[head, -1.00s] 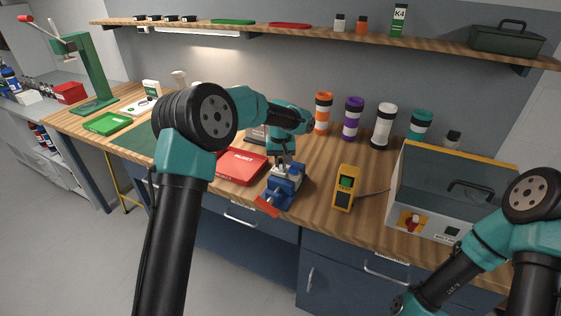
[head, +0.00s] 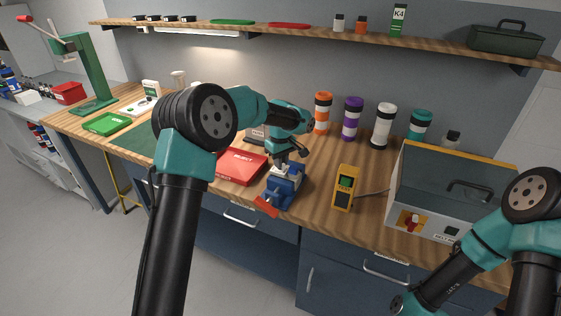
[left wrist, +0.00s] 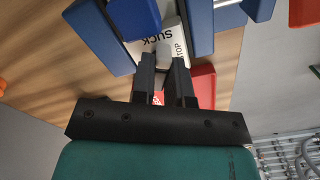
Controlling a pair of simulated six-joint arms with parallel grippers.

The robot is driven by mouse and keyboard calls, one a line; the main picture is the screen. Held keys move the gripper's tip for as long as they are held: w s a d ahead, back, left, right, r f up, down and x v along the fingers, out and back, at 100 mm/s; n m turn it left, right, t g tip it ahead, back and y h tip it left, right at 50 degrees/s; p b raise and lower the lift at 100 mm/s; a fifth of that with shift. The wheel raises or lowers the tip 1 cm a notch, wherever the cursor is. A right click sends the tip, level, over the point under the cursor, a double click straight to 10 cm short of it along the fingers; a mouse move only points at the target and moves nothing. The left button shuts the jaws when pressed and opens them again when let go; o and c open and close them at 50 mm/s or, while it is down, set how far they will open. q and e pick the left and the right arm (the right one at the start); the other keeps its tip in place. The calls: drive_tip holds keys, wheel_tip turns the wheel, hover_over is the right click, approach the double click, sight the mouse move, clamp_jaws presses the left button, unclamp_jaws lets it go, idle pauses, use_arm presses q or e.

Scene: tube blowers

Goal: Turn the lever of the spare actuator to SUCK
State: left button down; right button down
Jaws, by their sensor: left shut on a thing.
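The spare actuator is a pale block (left wrist: 190,50) with the words SUCK and STOP on its face, held in the blue vise (head: 285,190) at the front of the bench. My left gripper (head: 288,160) is over the vise, pointing down and tilted. In the left wrist view my left gripper (left wrist: 165,72) has its fingers close together on the grey lever (left wrist: 164,48), beside the SUCK and STOP words. The fingers hide much of the lever, so its exact setting cannot be told.
The vise's red handle (head: 266,207) juts past the bench's front edge. A red reject tray (head: 241,167) lies left of the vise. A yellow meter (head: 345,187) and a grey box (head: 443,190) stand right. Several coloured tubes, one orange (head: 322,115), stand behind.

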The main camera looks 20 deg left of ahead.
use_arm(q)
drive_tip(key=c, duration=1.1)
unclamp_jaws()
wheel_tip(320, 180, up, 18)
drive_tip(key=shift+f, duration=0.25)
drive_tip(key=shift+f, duration=0.1)
